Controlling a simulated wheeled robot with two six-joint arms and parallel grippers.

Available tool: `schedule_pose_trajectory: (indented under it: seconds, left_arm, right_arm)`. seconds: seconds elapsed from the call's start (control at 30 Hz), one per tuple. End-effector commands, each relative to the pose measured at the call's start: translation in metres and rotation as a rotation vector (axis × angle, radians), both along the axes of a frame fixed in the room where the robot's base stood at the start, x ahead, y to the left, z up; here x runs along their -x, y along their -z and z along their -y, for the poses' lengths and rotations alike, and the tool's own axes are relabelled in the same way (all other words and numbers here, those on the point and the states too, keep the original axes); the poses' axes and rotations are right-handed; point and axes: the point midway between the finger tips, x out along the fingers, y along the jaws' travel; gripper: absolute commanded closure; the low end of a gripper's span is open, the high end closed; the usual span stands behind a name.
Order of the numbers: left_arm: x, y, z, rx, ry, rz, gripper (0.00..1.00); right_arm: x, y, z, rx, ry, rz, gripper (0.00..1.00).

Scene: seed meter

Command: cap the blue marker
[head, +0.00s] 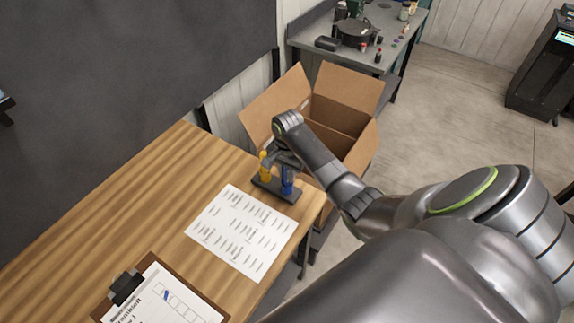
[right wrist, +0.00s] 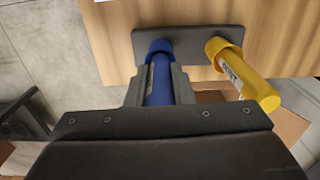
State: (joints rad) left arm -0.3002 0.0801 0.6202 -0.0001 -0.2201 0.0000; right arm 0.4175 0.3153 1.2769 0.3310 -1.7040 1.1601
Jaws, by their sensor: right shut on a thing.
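The blue marker (head: 287,188) is upright at the dark stand (head: 272,190), near the table's right corner. In the right wrist view, my right gripper (right wrist: 158,82) is shut on the blue marker's barrel (right wrist: 158,85). The marker's far end meets a wider blue cap (right wrist: 159,46) on the stand (right wrist: 188,42); I cannot tell whether it is fully seated. In the head view, my right gripper (head: 285,168) is over the stand and partly hides the marker's top. My left gripper is not in view.
A yellow marker (head: 265,168) stands in the same stand, close beside my right gripper. A printed sheet (head: 241,232) and a clipboard (head: 160,294) with a small blue mark lie on the wooden table (head: 120,205). An open cardboard box (head: 357,90) is beyond the table's corner.

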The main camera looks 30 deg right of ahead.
Motion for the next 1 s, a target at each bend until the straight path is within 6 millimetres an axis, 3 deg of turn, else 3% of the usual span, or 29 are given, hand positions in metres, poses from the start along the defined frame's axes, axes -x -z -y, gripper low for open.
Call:
schedule_pose_trajectory:
  seconds: [1.0]
  left_arm:
    - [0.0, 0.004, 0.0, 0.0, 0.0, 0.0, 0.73]
  right_arm:
    - [0.0, 0.012, 0.0, 0.0, 0.0, 0.0, 1.0]
